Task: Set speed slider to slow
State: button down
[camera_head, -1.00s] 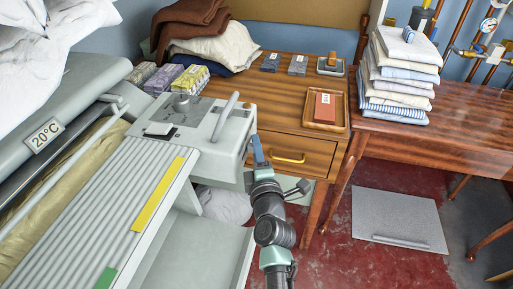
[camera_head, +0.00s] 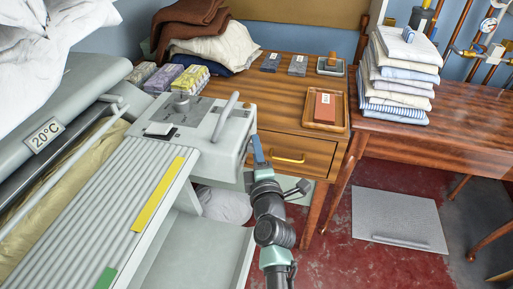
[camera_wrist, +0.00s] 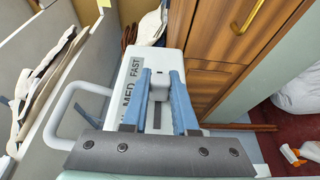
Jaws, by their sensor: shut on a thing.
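The speed slider's grey knob (camera_wrist: 159,86) sits between the blue fingers of my gripper (camera_wrist: 159,78) in the wrist view. My gripper is shut on the knob. The white slider panel (camera_wrist: 139,57) bears the words FAST and MED; the knob stands beside these, roughly between the two. Part of the slot shows below the knob, and any SLOW mark is hidden behind my gripper. In the head view my gripper (camera_head: 258,150) is at the right side of the ironer's control box (camera_head: 222,150), and the slider is hidden there.
A grey lever (camera_head: 224,116) rises from the control box. A wooden desk with a drawer handle (camera_head: 288,159) stands close to the right of my gripper. A white rail (camera_wrist: 62,112) curves left of the panel. Red floor (camera_head: 335,235) is open at the right.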

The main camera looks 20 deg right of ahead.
jog(key=shift+s+a+p, duration=0.15)
jog(key=shift+s+a, duration=0.3)
jog(key=shift+s, duration=0.3)
jog(key=shift+s+a+p, duration=0.15)
jog(key=shift+s+a, duration=0.3)
jog(key=shift+s, duration=0.25)
jog(key=shift+f, duration=0.15)
jog(key=c, duration=0.7)
grip_release()
jog(key=b, duration=0.3)
send_near(251, 151)
jog(key=shift+v, duration=2.85)
